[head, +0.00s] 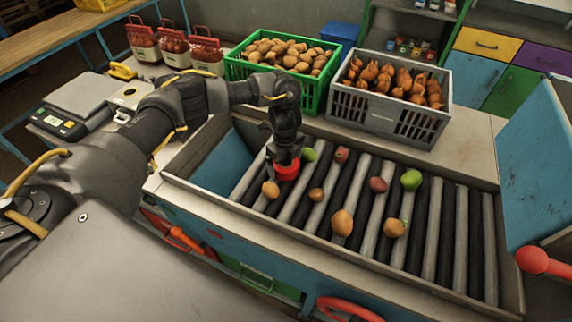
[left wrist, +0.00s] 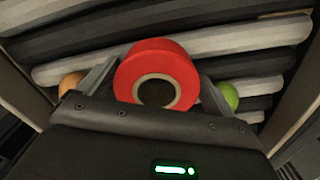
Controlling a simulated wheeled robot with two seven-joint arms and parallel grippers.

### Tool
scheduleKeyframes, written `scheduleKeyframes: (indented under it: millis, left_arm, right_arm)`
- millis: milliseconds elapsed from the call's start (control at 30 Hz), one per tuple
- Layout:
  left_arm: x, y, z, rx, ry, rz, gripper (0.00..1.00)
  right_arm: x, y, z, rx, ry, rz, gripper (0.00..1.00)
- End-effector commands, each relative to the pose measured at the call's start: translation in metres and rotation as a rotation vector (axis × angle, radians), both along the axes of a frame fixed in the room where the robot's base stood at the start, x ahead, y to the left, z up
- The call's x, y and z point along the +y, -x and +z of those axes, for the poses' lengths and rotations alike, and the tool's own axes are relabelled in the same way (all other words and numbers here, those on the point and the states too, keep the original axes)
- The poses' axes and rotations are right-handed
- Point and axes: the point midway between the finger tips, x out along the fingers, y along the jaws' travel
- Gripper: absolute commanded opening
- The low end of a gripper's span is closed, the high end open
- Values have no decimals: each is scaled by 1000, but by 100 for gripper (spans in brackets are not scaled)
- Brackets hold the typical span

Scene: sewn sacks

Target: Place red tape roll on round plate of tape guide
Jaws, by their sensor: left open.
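The red tape roll (head: 287,171) is on the roller conveyor, directly under my left gripper (head: 284,156). In the left wrist view the roll (left wrist: 181,66) sits between the two fingers, with its hole facing the camera. The left gripper is open around it; whether a finger touches it I cannot tell. I cannot clearly make out the tape guide or its round plate; my left arm covers part of the bench where a pale device with a yellow part (head: 129,95) stands. My right gripper is not in view.
Several potatoes, such as one brown one (head: 342,222), and green and red pieces lie on the rollers (head: 445,240). Behind stand a green crate of potatoes (head: 237,70) and a grey crate of onions (head: 375,112). A scale (head: 80,97) and filled sacks (head: 174,50) are at left.

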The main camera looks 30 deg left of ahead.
Motion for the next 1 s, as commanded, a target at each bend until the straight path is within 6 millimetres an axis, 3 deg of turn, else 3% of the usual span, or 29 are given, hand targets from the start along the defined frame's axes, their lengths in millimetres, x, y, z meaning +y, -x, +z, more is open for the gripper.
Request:
scheduleKeyframes:
  millis: [167,500,833,1000]
  left_arm:
    - [0,0,-1,0,0,0,92]
    - [0,0,-1,0,0,1,53]
    - [0,0,4,-2,2,1,53]
    - [0,-2,27,-6,0,-3,53]
  right_arm:
    - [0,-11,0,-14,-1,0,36]
    - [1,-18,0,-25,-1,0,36]
    - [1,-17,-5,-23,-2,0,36]
    - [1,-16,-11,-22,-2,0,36]
